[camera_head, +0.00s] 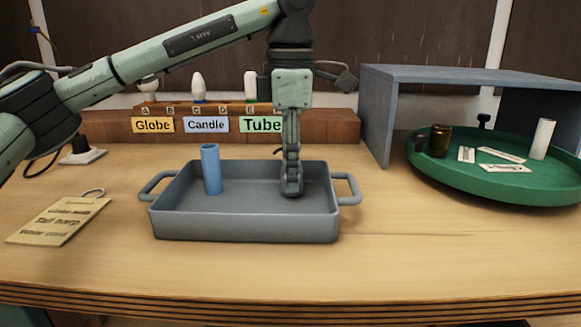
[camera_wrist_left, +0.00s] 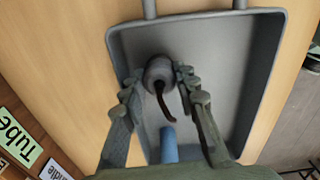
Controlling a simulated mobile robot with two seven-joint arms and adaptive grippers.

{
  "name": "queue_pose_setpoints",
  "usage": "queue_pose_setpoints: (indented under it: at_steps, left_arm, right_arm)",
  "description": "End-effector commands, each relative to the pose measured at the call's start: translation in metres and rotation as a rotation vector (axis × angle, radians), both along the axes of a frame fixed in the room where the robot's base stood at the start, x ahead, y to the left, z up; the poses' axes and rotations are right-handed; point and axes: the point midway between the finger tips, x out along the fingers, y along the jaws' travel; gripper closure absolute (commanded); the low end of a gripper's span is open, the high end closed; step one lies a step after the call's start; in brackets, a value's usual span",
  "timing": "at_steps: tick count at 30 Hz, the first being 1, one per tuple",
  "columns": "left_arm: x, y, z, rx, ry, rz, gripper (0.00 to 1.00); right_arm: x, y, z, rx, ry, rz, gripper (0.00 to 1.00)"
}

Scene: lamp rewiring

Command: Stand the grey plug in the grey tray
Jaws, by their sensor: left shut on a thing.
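The grey tray (camera_head: 245,225) stands on the workbench, with a handle at each end. My left gripper (camera_head: 291,190) points straight down inside the tray's right half. In the left wrist view, my left gripper (camera_wrist_left: 158,75) is shut on the grey plug (camera_wrist_left: 159,70), a small rounded body with a short dark cord stub, over the tray floor (camera_wrist_left: 225,65). In the head view the fingers hide most of the plug. I cannot tell whether its base touches the floor. My right gripper is in neither view.
A blue tube (camera_head: 211,170) stands upright in the tray's left half. A tag (camera_head: 62,220) lies on the left. Labelled rack (camera_head: 240,122) stands behind. A grey shelf (camera_head: 385,120) and green round tray (camera_head: 500,185) are at the right. The front bench is clear.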

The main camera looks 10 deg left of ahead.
Motion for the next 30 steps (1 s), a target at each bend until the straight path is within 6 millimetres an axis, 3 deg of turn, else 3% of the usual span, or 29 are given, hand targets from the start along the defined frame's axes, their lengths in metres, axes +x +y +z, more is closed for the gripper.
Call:
queue_pose_setpoints:
  at_steps: [3,4,6,18,28,30]
  left_arm:
    - [0.0,0.0,-0.004,0.0,0.0,0.0,0.99]
    - [0.0,0.0,-0.003,0.0,0.0,0.0,0.68]
    - [0.0,0.0,-0.003,0.0,0.0,0.0,0.62]
    - [0.0,0.0,0.007,0.0,-0.002,0.001,0.62]
    - [0.0,0.0,0.077,0.0,-0.005,0.001,0.62]
    - [0.0,0.0,0.09,0.001,-0.004,0.002,0.62]
  right_arm:
    - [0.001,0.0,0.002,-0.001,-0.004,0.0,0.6]
    - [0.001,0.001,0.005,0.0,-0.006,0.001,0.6]
    - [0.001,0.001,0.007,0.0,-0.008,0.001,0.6]
    - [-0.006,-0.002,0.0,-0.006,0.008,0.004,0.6]
    - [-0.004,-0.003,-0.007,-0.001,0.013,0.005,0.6]
    - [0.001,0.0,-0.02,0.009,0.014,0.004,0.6]
